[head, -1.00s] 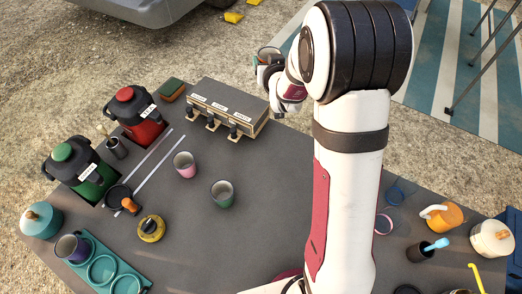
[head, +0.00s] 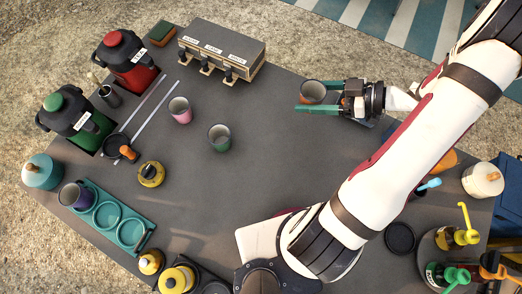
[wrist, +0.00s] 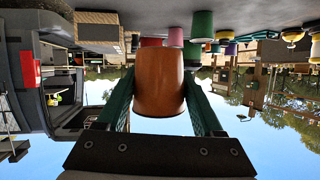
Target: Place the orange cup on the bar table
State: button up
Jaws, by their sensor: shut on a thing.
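The orange cup (head: 312,93) is between the green fingers of my gripper (head: 318,97), at the right part of the far side of the dark grey table (head: 270,190). My gripper is shut on it. The cup's open mouth faces up in the head view. In the wrist view, which is upside down, the orange cup (wrist: 159,82) fills the middle between both fingers, with its base towards the tabletop (wrist: 130,14). I cannot tell whether its base touches the table.
A pink cup (head: 180,110) and a green cup (head: 219,138) stand left of my gripper. A box with taps (head: 222,50) stands at the far edge. Dispensers (head: 125,62) and a teal tray (head: 130,228) are left. Bare table lies between the green cup and my arm.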

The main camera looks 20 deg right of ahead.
send_over(262, 119)
notch_tip(262, 119, down, 7)
jog(key=shift+s+d+r, duration=0.1)
jog(key=shift+d, duration=0.05)
notch_tip(262, 119, down, 4)
jog(key=shift+f, duration=0.2)
jog(key=shift+f, duration=0.1)
jog(key=o, duration=1.4)
